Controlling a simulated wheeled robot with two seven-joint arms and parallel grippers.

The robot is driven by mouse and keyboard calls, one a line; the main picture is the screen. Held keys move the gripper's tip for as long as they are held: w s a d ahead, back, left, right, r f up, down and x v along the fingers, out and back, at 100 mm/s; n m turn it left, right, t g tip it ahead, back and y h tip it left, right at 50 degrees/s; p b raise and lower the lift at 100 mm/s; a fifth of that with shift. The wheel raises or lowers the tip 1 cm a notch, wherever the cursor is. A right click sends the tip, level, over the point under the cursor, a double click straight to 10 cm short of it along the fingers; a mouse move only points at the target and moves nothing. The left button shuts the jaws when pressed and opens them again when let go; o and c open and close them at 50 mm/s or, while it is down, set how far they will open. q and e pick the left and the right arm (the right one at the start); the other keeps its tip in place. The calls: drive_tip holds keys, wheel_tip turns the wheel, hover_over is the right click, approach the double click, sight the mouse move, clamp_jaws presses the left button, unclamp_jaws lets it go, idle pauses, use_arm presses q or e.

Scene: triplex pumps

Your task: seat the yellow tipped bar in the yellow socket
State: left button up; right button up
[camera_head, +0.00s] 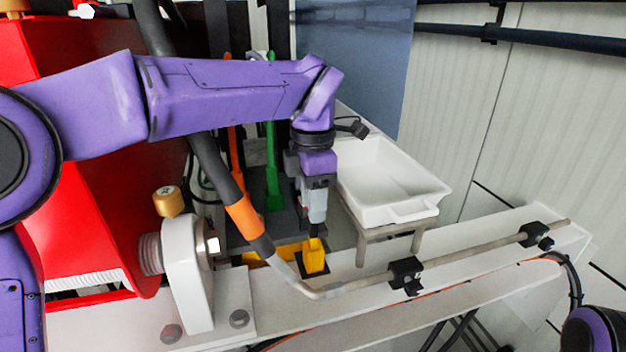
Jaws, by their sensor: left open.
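My left gripper (316,229) points straight down near the middle of the view, and its jaws are open. A yellow piece (314,260), which looks like the yellow tipped bar's end, stands right below and between the fingertips, over a dark square. More yellow (284,252), perhaps the yellow socket, shows low down just to its left, partly hidden by a dark hose. I cannot tell whether the bar is seated or touches the fingers. My right gripper is out of view.
A green bar (272,165) and an orange bar (234,150) stand behind, left of the gripper. A white tray (434,195) sits on a stand to the right. A hose with an orange band (244,217) and a metal pipe (455,258) cross in front. A red machine (100,190) fills the left.

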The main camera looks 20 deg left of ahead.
use_arm(q)
wheel_tip(320, 180, up, 11)
drive_tip(key=p, duration=0.1)
drive_tip(key=shift+p, duration=0.3)
drive_tip(key=shift+f, duration=0.15)
